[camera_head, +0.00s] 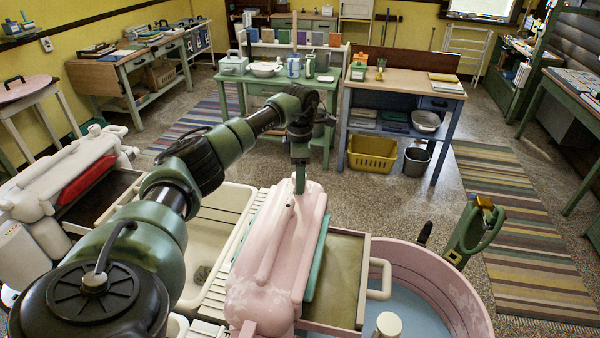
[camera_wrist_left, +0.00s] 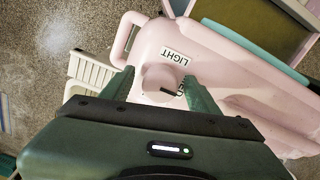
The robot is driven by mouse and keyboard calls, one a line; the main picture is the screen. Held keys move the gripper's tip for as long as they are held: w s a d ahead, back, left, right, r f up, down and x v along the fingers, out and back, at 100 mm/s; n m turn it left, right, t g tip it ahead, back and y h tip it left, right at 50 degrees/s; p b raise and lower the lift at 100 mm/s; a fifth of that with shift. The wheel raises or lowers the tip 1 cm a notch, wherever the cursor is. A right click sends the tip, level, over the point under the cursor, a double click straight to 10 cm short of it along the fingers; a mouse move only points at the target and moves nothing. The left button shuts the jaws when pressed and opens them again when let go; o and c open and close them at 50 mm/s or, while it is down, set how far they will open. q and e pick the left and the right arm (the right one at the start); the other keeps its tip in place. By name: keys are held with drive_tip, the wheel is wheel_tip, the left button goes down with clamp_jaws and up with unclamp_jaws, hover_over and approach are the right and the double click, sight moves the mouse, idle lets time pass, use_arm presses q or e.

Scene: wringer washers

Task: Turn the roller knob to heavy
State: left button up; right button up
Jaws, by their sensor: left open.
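The pink wringer (camera_head: 270,255) stands in the middle front of the head view. Its round pink roller knob (camera_wrist_left: 160,80) shows in the left wrist view with a short dark mark on its face towards the right. A white label reading LIGHT (camera_wrist_left: 176,57), upside down, is above the knob. A second label is mostly hidden below it. My left gripper (camera_head: 299,188) reaches down to the wringer's far end. In the wrist view its green fingers (camera_wrist_left: 157,90) are open on either side of the knob; I cannot tell whether they touch it.
A cream basin (camera_head: 215,225) lies left of the wringer. A red-and-white wringer (camera_head: 65,175) is further left. Tables stand behind, with speckled floor between.

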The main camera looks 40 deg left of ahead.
use_arm(q)
clamp_jaws()
use_arm(e)
drive_tip(key=shift+s+a+f, duration=0.1)
drive_tip(key=shift+s+a, duration=0.2)
drive_tip(key=shift+s, duration=0.15)
drive_tip(key=shift+d, duration=0.1)
